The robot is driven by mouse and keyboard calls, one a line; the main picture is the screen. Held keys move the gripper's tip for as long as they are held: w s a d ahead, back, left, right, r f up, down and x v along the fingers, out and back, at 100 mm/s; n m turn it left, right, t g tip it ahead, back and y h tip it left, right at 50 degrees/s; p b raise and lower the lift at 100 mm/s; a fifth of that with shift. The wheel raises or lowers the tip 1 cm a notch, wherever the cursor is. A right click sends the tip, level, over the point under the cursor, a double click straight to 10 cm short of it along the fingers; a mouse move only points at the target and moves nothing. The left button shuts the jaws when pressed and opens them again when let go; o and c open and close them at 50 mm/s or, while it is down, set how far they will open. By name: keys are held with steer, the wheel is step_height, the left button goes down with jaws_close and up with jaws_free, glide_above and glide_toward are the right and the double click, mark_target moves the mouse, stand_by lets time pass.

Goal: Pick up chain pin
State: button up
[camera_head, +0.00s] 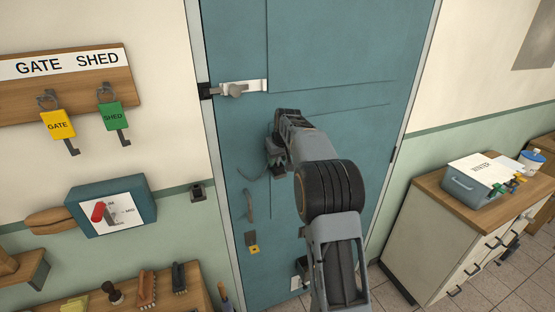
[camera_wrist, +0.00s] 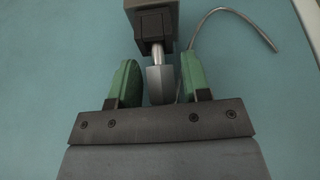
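The chain pin (camera_wrist: 160,84) seems to be the grey metal knob with a bright shaft in the wrist view. Its shaft enters a dark square block (camera_wrist: 151,27) on the blue-green door (camera_head: 310,60). A thin grey cord (camera_wrist: 238,12) curves beside it; whether it joins the pin is hidden. My gripper (camera_wrist: 159,76) has its green fingers on either side of the knob, with a narrow gap on each side, so it is open around it. In the head view my gripper (camera_head: 275,153) is close to the door and hides the pin.
A sliding bolt (camera_head: 238,88) is above my gripper on the door, and a door handle (camera_head: 250,205) is below. A key board (camera_head: 60,85) with two tagged keys hangs at left. A wooden-topped cabinet (camera_head: 430,220) stands at right. A bench (camera_head: 80,290) holds brushes.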

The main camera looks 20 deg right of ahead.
jaws_close()
steer(key=shift+r+p, duration=0.8)
steer(key=shift+r, duration=2.2)
